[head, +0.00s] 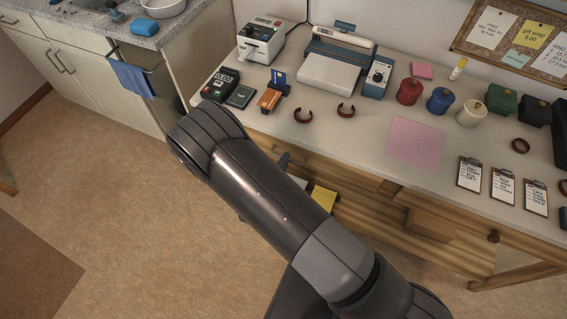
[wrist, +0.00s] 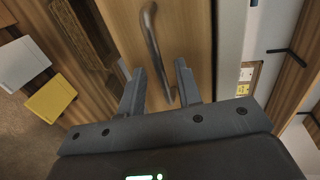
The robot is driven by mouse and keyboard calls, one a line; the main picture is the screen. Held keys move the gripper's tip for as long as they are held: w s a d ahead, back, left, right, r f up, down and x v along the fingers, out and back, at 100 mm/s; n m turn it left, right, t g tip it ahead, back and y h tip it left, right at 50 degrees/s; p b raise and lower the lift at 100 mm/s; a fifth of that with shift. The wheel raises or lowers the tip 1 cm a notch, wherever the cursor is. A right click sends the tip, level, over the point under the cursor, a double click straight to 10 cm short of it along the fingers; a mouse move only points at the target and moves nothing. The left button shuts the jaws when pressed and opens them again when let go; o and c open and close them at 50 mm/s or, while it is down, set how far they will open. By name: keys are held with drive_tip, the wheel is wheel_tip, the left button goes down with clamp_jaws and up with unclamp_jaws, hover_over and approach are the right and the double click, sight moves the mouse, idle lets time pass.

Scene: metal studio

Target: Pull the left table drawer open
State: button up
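The left table drawer shows in the wrist view as a wooden front (wrist: 190,30) with a long, curved metal handle (wrist: 150,35). My gripper (wrist: 160,68) is open in front of it. The lower part of the handle lies between the two fingers in the picture, with a gap on each side, so neither finger is seen closed on it. I cannot tell how deep the handle sits between them. In the head view my arm hides most of the drawer and gripper. The table (head: 375,120) has a pale top and wooden front.
The tabletop holds a card terminal (head: 219,83), a scale (head: 330,72), a pink sheet (head: 415,140), coloured pots and clipboards (head: 502,186). A yellow item (wrist: 50,97) lies below, beside the drawer. A cabinet with a blue towel (head: 133,78) stands left. The floor at left (head: 100,190) is clear.

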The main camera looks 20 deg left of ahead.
drive_tip(key=shift+c, duration=0.4)
clamp_jaws()
